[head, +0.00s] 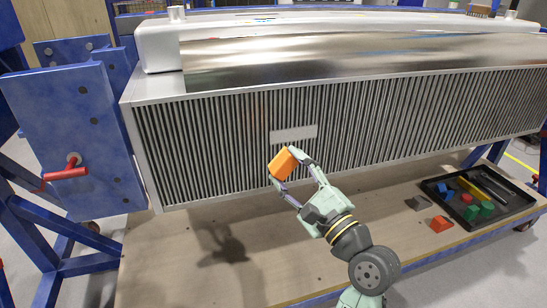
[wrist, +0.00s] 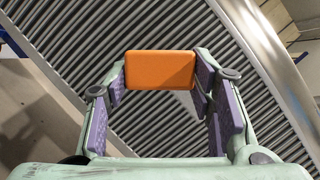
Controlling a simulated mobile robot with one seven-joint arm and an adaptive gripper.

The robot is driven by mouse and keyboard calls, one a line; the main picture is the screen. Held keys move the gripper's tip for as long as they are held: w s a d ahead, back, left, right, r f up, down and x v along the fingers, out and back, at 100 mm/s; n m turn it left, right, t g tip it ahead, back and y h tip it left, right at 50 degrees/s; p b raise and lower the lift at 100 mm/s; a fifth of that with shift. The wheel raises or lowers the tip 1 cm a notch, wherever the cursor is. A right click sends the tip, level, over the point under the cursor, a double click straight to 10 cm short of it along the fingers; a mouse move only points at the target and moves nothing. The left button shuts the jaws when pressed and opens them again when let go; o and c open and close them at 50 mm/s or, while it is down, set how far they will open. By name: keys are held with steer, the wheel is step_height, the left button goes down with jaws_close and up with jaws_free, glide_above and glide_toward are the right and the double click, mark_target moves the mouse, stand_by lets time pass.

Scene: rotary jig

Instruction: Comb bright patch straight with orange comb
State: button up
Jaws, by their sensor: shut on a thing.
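The orange comb (head: 284,162) is a plain orange block in the head view, and it also shows in the wrist view (wrist: 160,70). My gripper (head: 291,167) is shut on it, with one finger on each side. The comb is in front of the finned face (head: 220,140) of a large metal unit. I cannot tell whether it touches the fins. The bright patch (head: 293,134) is a pale, level strip on the fins, just above the comb in the head view. Any teeth on the comb are not visible.
A black tray (head: 437,193) with tools and coloured blocks lies on the wooden shelf (head: 180,270) at the right. A blue frame with a red handle (head: 66,174) stands at the left.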

steer(key=shift+w+a, duration=0.25)
steer(key=shift+w, duration=0.15)
steer(key=b, duration=0.1)
glide_toward(267, 137)
steer(key=shift+s+a+r+x, duration=0.25)
steer(key=shift+r+x, duration=0.05)
steer(key=shift+x, duration=1.65)
steer(key=shift+w+a+p, duration=0.15)
steer(key=shift+w+a, duration=0.05)
steer(key=shift+w, duration=0.35)
steer(key=shift+w+a+p, duration=0.15)
steer(key=shift+w, duration=0.35)
